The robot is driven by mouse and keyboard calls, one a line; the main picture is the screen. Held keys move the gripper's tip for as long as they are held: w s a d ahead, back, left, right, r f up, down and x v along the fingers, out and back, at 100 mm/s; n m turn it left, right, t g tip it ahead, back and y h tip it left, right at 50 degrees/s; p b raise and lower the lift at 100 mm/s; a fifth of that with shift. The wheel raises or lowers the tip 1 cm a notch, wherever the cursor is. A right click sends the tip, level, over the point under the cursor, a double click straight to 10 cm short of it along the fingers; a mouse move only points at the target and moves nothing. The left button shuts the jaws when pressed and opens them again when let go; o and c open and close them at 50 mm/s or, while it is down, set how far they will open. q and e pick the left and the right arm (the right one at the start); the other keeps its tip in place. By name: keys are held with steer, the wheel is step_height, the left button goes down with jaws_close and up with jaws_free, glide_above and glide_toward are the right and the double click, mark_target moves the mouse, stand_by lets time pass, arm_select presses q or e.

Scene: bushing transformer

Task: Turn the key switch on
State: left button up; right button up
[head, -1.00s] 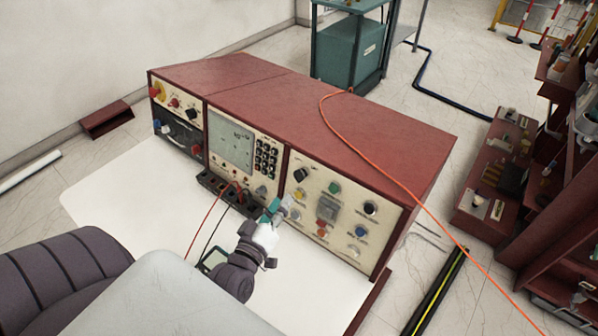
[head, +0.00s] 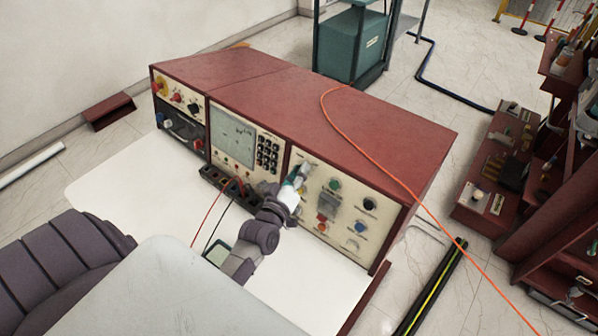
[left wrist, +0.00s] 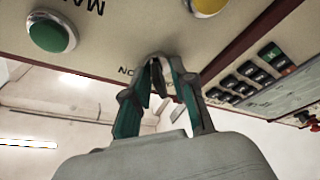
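The black key switch knob (left wrist: 157,75) shows in the left wrist view, on the cream panel with ON lettering beside it. My left gripper (left wrist: 162,66) reaches up to it, one teal-padded finger on each side, with a gap between the fingers; I cannot tell whether they touch the knob. In the head view my left gripper (head: 299,176) is at the upper left of the right-hand control panel (head: 347,205) and hides the knob. My right gripper is not in view.
A green button (left wrist: 50,35) and a yellow button (left wrist: 208,5) flank the knob in the left wrist view. The red console (head: 330,110) carries a keypad (head: 268,153) left of the gripper. An orange cable (head: 372,164) crosses its top. The white tabletop (head: 110,190) has free room.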

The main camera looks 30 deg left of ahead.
arm_select(q)
jaws_close()
steer(key=shift+m, duration=0.5)
steer(key=m+h+b, duration=0.1)
steer(key=m, duration=0.2)
steer(key=shift+m+t+h, duration=0.4)
steer(key=m+h+b, duration=0.1)
steer(key=m+h, duration=0.1)
steer(key=m, duration=0.3)
steer(key=shift+m, duration=0.4)
steer(key=m+h, duration=0.1)
steer(key=m, duration=0.2)
steer(key=m+h, duration=0.1)
steer(key=m, duration=0.1)
steer(key=shift+m+h, duration=0.3)
steer(key=shift+m, duration=0.1)
steer(key=m, duration=0.3)
steer(key=m+g+h, duration=0.1)
steer(key=m, duration=0.2)
steer(key=shift+h, duration=0.3)
